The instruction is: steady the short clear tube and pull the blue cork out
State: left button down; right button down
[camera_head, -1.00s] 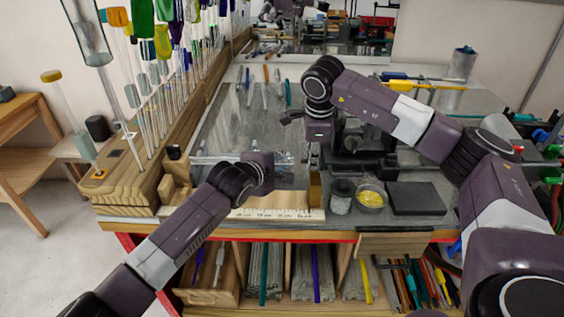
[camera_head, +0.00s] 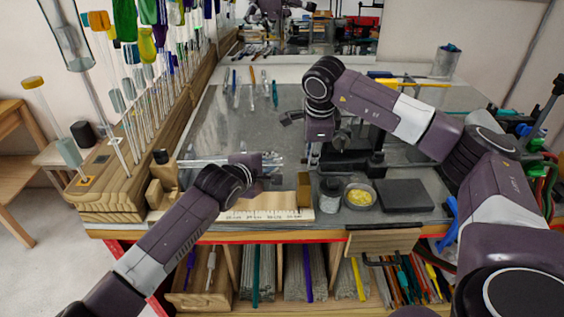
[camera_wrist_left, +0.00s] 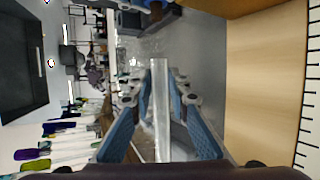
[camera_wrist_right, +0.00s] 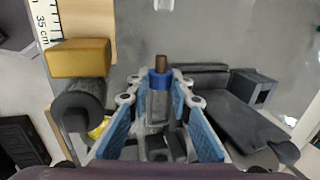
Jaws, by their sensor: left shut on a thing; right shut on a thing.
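My left gripper (camera_head: 272,163) is over the front of the bench, left of my right gripper (camera_head: 313,150). In the left wrist view its blue-padded fingers (camera_wrist_left: 160,95) are shut on the short clear tube (camera_wrist_left: 161,105), which points away between them. In the right wrist view my right gripper's fingers (camera_wrist_right: 157,95) are shut on the blue cork (camera_wrist_right: 159,81), which has a brown end (camera_wrist_right: 161,62). A clear tube end (camera_wrist_right: 163,4) shows at that view's top edge, apart from the cork with grey bench between. The cork is too small to make out in the head view.
A ruler board (camera_head: 262,214) and a yellow-brown block (camera_head: 304,190) lie at the bench front. A jar (camera_head: 330,194), a yellow dish (camera_head: 359,197) and a dark pad (camera_head: 404,195) are right of them. Upright rods fill a wooden rack (camera_head: 120,195) at left.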

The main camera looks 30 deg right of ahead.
jog(key=shift+s+d, duration=0.35)
jog(key=shift+d, duration=0.2)
notch_tip(320, 180, up, 8)
dwell(0.6)
pick_arm(q)
jog(key=c, duration=1.7)
grip_release()
jog(key=shift+c, duration=0.2)
jog(key=shift+s+a, duration=0.1)
jog(key=shift+a, duration=0.05)
jog(key=v, duration=1.1)
jog(key=shift+s+a+r, duration=0.2)
jog(key=shift+a, duration=0.05)
